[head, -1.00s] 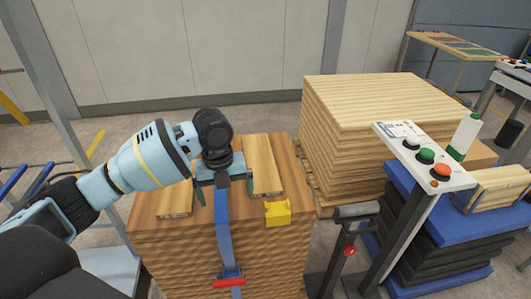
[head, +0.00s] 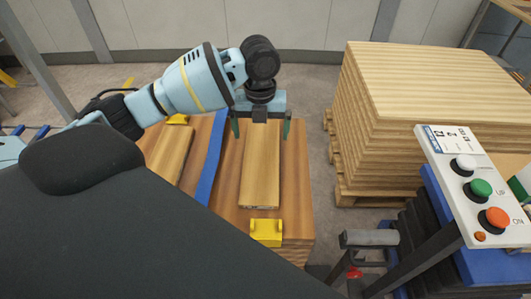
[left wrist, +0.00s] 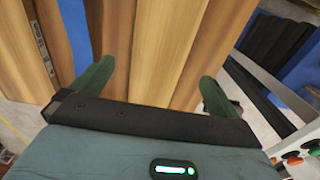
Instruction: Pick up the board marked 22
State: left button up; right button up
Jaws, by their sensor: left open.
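Two narrow wooden boards lie on a striped wood stack (head: 297,190). The right board (head: 260,180) has a small dark label on its near end, too small to read. The left board (head: 170,150) is partly hidden by my arm. I cannot tell which one is marked 22. My left gripper (head: 261,128) is open and empty above the far part of the right board, one finger to each side. In the left wrist view the right board (left wrist: 165,45) shows between the fingers. My right gripper is not in view.
A blue strap (head: 213,155) runs between the boards. A yellow bracket (head: 266,228) stands at the right board's near end, another yellow piece (head: 178,119) at the far left. A tall pallet stack (head: 385,130) and a button panel (head: 475,185) stand to the right.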

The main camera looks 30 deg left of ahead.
aim_at(262, 154)
pick_arm(q)
jog(key=shift+s+f, duration=0.15)
jog(key=shift+f, duration=0.5)
jog(key=shift+d+f, duration=0.1)
jog(key=shift+f, duration=3.1)
jog(key=shift+c, duration=0.3)
jog(key=c, duration=1)
